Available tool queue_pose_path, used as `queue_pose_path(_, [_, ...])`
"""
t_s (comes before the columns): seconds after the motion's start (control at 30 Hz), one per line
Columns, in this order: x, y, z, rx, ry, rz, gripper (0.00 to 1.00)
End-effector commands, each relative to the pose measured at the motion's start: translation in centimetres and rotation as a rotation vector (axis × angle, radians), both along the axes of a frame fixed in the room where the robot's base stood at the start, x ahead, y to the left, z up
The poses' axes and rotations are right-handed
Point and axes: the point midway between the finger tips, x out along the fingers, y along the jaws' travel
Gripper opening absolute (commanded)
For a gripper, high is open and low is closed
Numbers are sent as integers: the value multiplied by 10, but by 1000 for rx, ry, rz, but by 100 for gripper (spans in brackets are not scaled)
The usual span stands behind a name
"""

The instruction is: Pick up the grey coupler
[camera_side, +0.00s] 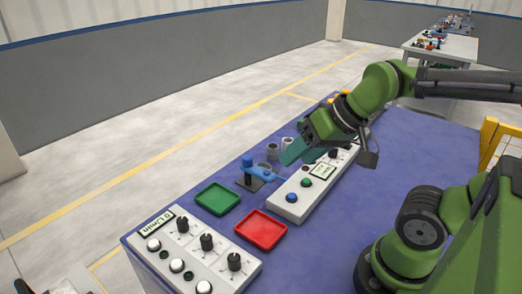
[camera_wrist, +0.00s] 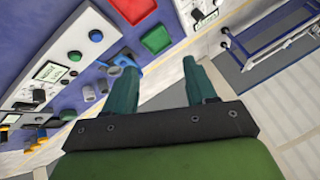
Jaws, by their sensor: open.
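Two grey cylindrical pieces stand upright near the table's far edge: one grey piece (camera_side: 272,151) and a second grey piece (camera_side: 287,143) to its right. I cannot tell which is the coupler. In the wrist view they show as one grey piece (camera_wrist: 89,94) and another grey piece (camera_wrist: 102,86), left of my fingers. My gripper (camera_side: 291,157) is open, with teal fingers, close to these pieces in the side view. In the wrist view my gripper (camera_wrist: 158,63) has nothing between its fingers.
A blue holder (camera_side: 262,172) stands just left of the grey pieces. A white button panel (camera_side: 305,196) lies in front. A green tray (camera_side: 217,198), a red tray (camera_side: 261,231) and a white knob panel (camera_side: 190,250) are to the left. The blue tabletop (camera_side: 350,215) is clear at right.

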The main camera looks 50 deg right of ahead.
Motion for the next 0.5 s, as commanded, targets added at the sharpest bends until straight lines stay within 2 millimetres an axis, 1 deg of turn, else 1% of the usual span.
queue_pose_path(0.03, [3,-3,-8,5,36,-13,56])
queue_pose_path(0.07, [7,-6,-10,9,54,-23,56])
queue_pose_path(0.17, [32,-22,-11,30,113,-77,56])
queue_pose_path(0.23, [54,-38,-10,71,169,-159,56])
queue_pose_path(0.3, [78,-59,-10,127,230,-283,56])
queue_pose_path(0.37, [97,-77,-11,180,282,-407,56])
queue_pose_path(0.4, [110,-91,-13,216,317,-499,56])
queue_pose_path(0.47, [129,-112,-18,269,368,-647,56])
queue_pose_path(0.5, [140,-127,-21,302,400,-751,56])
